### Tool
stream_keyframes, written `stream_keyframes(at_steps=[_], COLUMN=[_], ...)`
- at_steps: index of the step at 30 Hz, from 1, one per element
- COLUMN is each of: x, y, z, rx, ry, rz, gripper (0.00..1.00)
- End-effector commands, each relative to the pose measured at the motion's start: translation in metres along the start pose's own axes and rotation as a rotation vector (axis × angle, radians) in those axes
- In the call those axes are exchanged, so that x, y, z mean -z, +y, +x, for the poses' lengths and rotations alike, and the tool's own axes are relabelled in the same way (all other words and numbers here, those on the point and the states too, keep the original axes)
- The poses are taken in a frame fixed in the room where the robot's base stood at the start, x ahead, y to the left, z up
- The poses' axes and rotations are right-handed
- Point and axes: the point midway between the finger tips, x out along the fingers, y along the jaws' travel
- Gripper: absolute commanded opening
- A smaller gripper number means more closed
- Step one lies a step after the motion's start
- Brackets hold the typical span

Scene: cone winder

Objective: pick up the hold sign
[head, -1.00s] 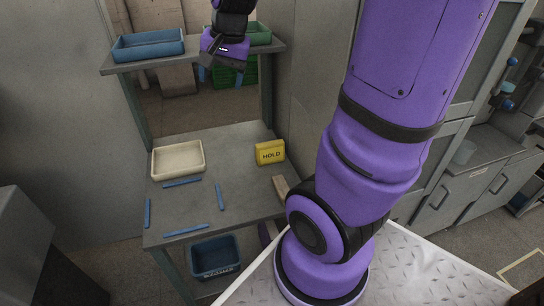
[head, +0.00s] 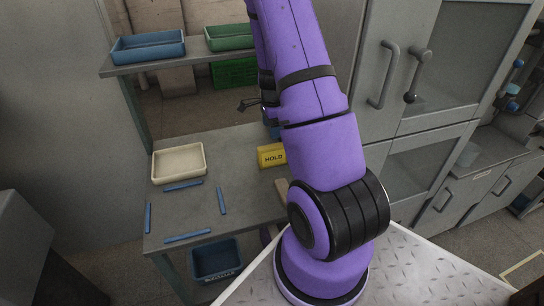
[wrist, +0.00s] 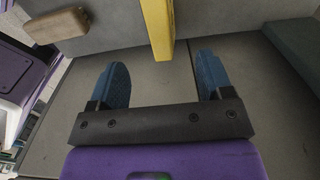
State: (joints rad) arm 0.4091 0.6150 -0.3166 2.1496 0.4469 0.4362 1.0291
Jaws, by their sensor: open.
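The yellow hold sign (head: 271,156) stands on the grey table (head: 236,206) at its right side, partly hidden by my arm in the head view. In the wrist view the sign (wrist: 158,27) shows edge-on as a yellow strip at the top, in line with the gap between my fingers. My gripper (wrist: 163,78) is open, with its two blue fingertips apart and nothing between them. The sign's near end lies just beyond the fingertips. In the head view the gripper is mostly hidden behind my arm.
A wooden block (wrist: 57,25) lies on the table near the sign. A cream tray (head: 180,179) and several blue strips (head: 187,236) are on the table's left part. A shelf above holds a blue tray (head: 148,47) and a green tray (head: 229,43). Grey cabinets stand at the right.

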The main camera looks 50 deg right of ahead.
Motion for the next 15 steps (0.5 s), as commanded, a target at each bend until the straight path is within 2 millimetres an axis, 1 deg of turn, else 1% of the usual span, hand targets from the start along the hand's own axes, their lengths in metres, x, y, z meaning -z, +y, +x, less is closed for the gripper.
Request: stream_keyframes(at_steps=[3, 9, 12, 15], x=[0.004, 0.003, 0.003, 0.002], y=[0.0, 0.001, 0.001, 0.001], z=[0.014, 0.044, 0.054, 0.059], rx=[-0.006, -0.007, -0.005, -0.004], ry=[0.003, 0.003, 0.003, 0.002], rz=[0.016, 0.015, 0.015, 0.013], gripper=[0.73, 0.73, 0.73, 0.73])
